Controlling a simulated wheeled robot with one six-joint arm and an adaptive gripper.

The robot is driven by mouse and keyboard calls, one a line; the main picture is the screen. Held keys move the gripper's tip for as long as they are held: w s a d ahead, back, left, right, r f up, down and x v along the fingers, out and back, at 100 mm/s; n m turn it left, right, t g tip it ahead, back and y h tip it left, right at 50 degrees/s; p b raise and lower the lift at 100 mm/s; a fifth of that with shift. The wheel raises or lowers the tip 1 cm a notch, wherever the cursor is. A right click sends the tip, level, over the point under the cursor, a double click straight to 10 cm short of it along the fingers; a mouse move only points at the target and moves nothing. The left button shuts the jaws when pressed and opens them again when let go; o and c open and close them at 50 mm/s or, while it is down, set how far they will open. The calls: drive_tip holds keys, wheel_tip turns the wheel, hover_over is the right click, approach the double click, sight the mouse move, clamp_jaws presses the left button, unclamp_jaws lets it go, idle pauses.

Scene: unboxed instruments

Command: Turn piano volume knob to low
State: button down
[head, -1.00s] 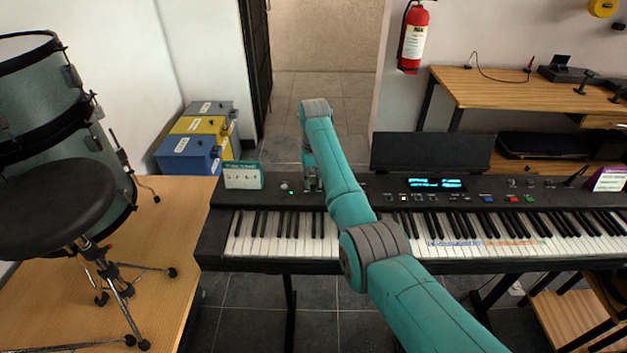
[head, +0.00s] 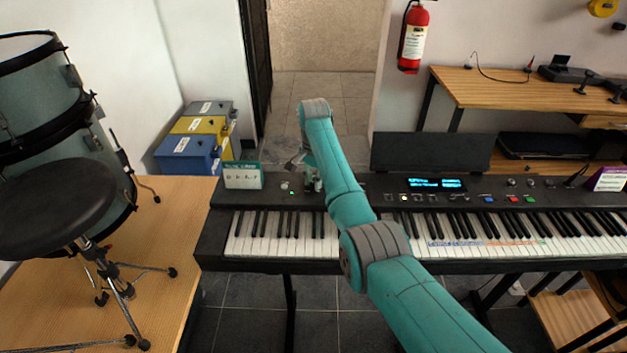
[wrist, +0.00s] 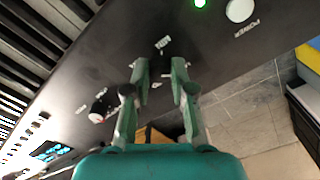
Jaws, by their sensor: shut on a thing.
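The black electric piano (head: 240,222) stands in front of me, with a dark control panel above its keys. My gripper (wrist: 160,76) points down at the panel's left part in the wrist view. Its teal fingers are closed in on a small dark volume knob between the tips, which is mostly hidden by them. Small white marks show near the tips, too blurred to read. In the head view my gripper (head: 314,184) is partly behind my arm, and the knob cannot be made out.
A round white power button (wrist: 240,10) and a lit green light (wrist: 200,3) are near the fingers. Another knob (wrist: 101,106) is on the other side. A small sign (head: 243,176) stands at the piano's left end. A drum stool (head: 50,205) is farther left.

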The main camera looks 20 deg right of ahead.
drive_tip(key=shift+m, duration=0.6)
drive_tip(key=c, duration=1)
unclamp_jaws()
wheel_tip(320, 180, up, 12)
